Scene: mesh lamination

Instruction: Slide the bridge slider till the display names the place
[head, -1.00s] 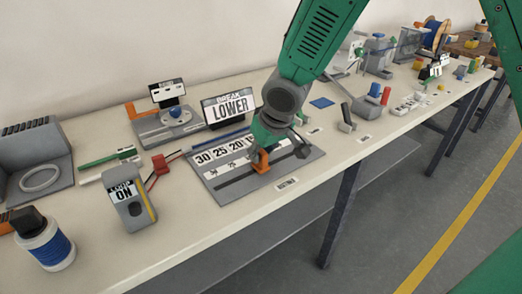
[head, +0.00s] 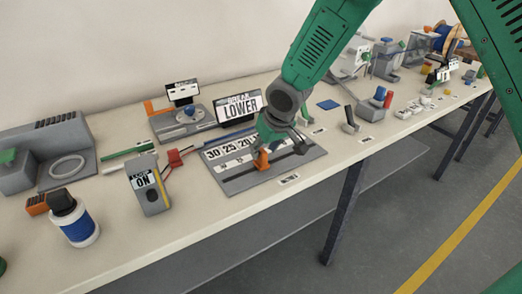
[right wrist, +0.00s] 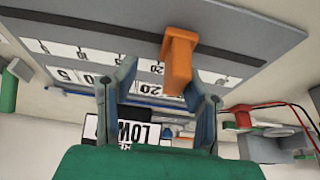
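The bridge slider is an orange knob (head: 262,160) in the slot of a grey board (head: 290,158) with a row of numbers. In the right wrist view the knob (right wrist: 179,62) stands at the slot, and its free end reaches between my fingertips. My right gripper (head: 268,148) is over the board; in the right wrist view its two fingers (right wrist: 162,85) are spread around the knob, with a clear gap on the left side and little on the right. The display (head: 240,108) behind the board reads "BREAK LOWER". My left gripper is not in view.
A grey box reading "LOCK ON" (head: 150,184) and a red clip with wires (head: 175,158) stand left of the board. A lever (head: 350,120) and blue-and-red parts (head: 379,97) stand to the right.

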